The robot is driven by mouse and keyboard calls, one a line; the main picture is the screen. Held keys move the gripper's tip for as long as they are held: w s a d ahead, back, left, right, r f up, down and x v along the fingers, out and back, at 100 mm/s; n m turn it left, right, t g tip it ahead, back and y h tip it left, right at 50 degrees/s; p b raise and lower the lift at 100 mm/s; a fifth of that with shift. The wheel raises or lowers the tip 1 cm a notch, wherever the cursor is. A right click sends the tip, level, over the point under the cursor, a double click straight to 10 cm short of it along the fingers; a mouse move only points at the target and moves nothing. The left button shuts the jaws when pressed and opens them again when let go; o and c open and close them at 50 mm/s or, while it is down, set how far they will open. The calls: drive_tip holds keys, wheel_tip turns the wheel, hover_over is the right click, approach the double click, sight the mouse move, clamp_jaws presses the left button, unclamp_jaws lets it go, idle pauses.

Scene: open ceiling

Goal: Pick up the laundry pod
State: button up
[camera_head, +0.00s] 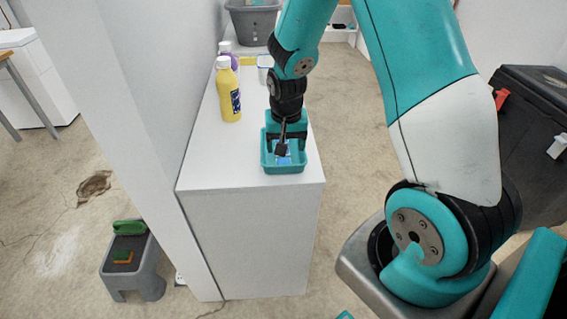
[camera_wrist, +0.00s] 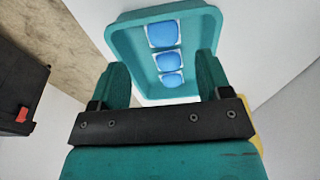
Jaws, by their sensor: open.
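A row of blue and white laundry pods lies in a teal tray; the largest-looking pod (camera_wrist: 163,34) is at the top of the wrist view, with a middle pod (camera_wrist: 168,61) and a lower pod (camera_wrist: 172,79). The teal tray (camera_wrist: 208,22) sits on the white cabinet top near its front end, and it also shows in the head view (camera_head: 284,169). My gripper (camera_wrist: 163,68) is open and empty, pointing down over the tray. In the head view it hides part of the tray and most of the pods.
The white cabinet (camera_head: 245,235) stands against a wall. A yellow bottle (camera_head: 228,92), a purple bottle (camera_head: 234,60) and a white container (camera_head: 264,66) stand farther back on it. A grey bin (camera_head: 252,26) is at the far end. A grey step stool (camera_head: 133,263) stands on the floor at left.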

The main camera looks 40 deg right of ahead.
sight(284, 160)
drive_tip(key=shift+w+f+p, duration=0.2)
drive_tip(key=shift+f, duration=1.35)
drive_tip(key=shift+w+f+p, duration=0.15)
drive_tip(key=shift+f, duration=1.35)
drive_tip(key=c, duration=1)
drive_tip(key=shift+r, duration=0.1)
